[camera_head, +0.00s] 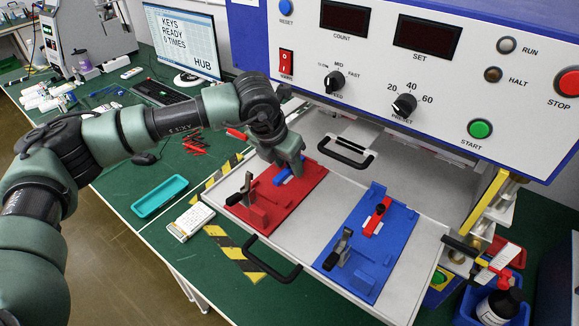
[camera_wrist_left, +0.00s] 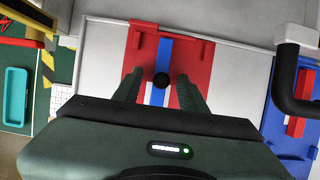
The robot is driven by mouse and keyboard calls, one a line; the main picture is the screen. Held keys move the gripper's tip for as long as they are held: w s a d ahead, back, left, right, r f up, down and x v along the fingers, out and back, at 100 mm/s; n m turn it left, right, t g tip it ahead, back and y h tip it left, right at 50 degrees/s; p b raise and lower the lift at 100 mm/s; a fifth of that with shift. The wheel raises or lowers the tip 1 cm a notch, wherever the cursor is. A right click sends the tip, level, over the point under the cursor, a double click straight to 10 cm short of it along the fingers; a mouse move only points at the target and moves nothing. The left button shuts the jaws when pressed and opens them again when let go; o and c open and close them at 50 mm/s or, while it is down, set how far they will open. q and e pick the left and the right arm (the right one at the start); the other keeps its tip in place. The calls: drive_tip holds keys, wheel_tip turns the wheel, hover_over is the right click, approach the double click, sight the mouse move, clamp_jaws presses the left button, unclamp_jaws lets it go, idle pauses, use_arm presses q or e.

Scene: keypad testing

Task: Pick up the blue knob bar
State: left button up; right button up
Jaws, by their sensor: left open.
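The blue knob bar (camera_head: 284,176) lies on the red fixture plate (camera_head: 262,212), at the left of the pulled-out drawer, partly hidden by my left gripper (camera_head: 294,168). In the left wrist view the blue knob bar (camera_wrist_left: 164,52) runs lengthwise on the red plate (camera_wrist_left: 196,62), its round black knob (camera_wrist_left: 161,80) facing the camera. My left gripper (camera_wrist_left: 158,88) is open, with one finger on each side of the bar and knob. I cannot tell how far the fingertips are above the plate. My right gripper is not in view.
A blue fixture plate (camera_head: 362,262) with a red bar (camera_head: 377,217) lies to the right in the drawer. Black drawer handles (camera_head: 346,153) stand at back and front. The control panel (camera_head: 450,75) overhangs behind. A teal tray (camera_head: 160,196) lies on the green table.

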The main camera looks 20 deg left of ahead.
use_arm(q)
clamp_jaws()
drive_tip(key=shift+r, duration=0.1)
